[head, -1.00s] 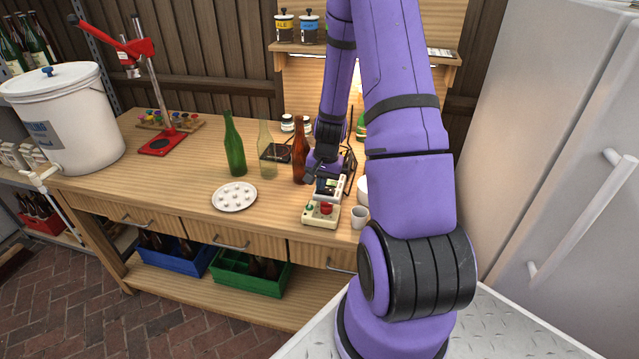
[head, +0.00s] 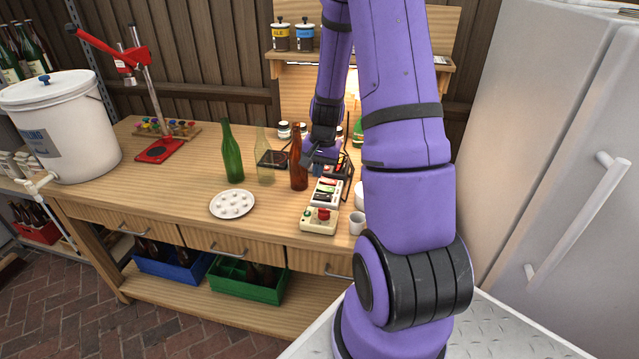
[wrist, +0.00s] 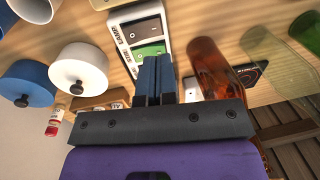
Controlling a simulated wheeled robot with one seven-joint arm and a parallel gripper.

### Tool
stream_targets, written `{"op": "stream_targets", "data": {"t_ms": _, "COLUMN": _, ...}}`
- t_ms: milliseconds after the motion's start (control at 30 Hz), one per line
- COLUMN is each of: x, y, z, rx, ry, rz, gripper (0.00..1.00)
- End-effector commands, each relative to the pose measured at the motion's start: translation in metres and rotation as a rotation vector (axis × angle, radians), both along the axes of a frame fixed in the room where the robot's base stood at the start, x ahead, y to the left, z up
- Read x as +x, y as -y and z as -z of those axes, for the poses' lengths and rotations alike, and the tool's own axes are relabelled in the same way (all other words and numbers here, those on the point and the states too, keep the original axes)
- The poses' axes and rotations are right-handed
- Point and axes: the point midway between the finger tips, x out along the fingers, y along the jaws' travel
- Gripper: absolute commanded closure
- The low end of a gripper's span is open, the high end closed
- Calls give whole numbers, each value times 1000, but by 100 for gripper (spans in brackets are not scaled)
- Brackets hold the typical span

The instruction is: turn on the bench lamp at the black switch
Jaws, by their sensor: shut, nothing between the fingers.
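The light switch box (head: 325,193) lies on the bench in the head view, behind a box with a red button. In the wrist view the switch box (wrist: 122,43) carries the labels LAMP and STIR. A black switch (wrist: 143,28) sits beside LAMP, and a green switch (wrist: 150,50) is nearer my fingers. My gripper (wrist: 152,62) is shut and empty; its blue fingertips overlap the box's near end, and contact cannot be told. In the head view my gripper (head: 316,165) is at the box's far end. The bench lamp cannot be made out clearly.
A brown bottle (head: 299,165) stands just left of my gripper, with clear and green (head: 232,152) bottles beyond. The red-button box (head: 319,221) and a white cup (head: 357,222) are in front. White (wrist: 78,70) and blue lidded jars stand close by in the wrist view.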

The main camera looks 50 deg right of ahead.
Motion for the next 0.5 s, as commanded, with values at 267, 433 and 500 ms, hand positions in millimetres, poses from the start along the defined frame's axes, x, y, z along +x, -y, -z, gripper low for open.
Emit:
{"op": "stream_targets", "data": {"t_ms": 267, "x": 6, "y": -3, "z": -52, "rx": -2, "ry": 2, "rz": -1, "gripper": 100}}
{"op": "stream_targets", "data": {"t_ms": 433, "x": 8, "y": -4, "z": -69, "rx": 0, "ry": 1, "rz": -1, "gripper": 100}}
{"op": "stream_targets", "data": {"t_ms": 500, "x": 8, "y": -4, "z": -73, "rx": -1, "ry": 2, "rz": 1, "gripper": 100}}
